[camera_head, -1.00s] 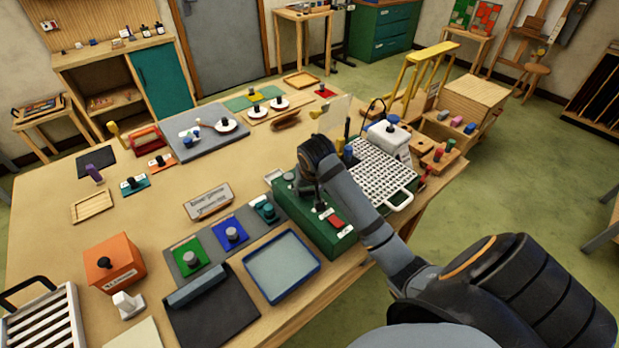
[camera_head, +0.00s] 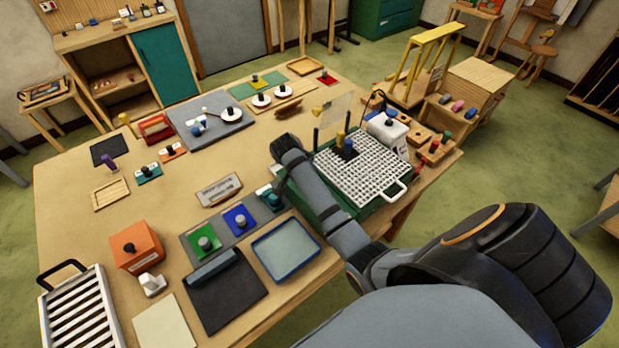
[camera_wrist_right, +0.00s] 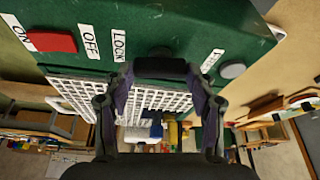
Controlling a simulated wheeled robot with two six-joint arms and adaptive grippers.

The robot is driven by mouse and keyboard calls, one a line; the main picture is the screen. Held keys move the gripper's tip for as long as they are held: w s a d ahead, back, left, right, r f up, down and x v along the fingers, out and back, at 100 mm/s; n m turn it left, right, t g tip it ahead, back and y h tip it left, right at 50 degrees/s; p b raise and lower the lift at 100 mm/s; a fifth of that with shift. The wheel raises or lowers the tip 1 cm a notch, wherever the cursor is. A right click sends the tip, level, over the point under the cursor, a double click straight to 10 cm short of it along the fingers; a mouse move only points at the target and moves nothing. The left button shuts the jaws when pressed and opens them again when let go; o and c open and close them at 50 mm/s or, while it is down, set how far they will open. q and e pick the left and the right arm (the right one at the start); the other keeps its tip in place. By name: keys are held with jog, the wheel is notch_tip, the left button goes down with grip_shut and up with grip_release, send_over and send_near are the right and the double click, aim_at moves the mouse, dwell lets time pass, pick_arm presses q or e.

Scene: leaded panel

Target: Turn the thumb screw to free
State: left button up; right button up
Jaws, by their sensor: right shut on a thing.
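A green machine (camera_wrist_right: 200,20) carries a dark thumb screw (camera_wrist_right: 160,68) between a LOCK label (camera_wrist_right: 118,45) and a partly hidden label on the right, which I cannot read fully. In the right wrist view my right gripper (camera_wrist_right: 162,76) has its fingers on either side of the screw and is shut on it. In the head view the green machine (camera_head: 372,208) stands at the table's right edge. My right arm covers its front left part, hiding the screw and fingertips there. My left gripper is not in view.
A red switch (camera_wrist_right: 52,41) and a grey button (camera_wrist_right: 232,69) flank the screw. A white grid (camera_head: 362,168) tops the machine, with a clear upright pane (camera_head: 335,110) behind. A blue-rimmed tray (camera_head: 286,252) and a teal knob block (camera_head: 268,200) are close left of my arm.

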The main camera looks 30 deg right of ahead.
jog(key=shift+w+m, duration=0.1)
jog(key=shift+m, duration=0.7)
jog(key=shift+g, duration=0.3)
jog(key=o, duration=1.2)
jog(key=shift+c, duration=0.2)
jog(key=shift+r, duration=0.15)
jog(key=v, duration=0.7)
jog(key=shift+a, duration=0.1)
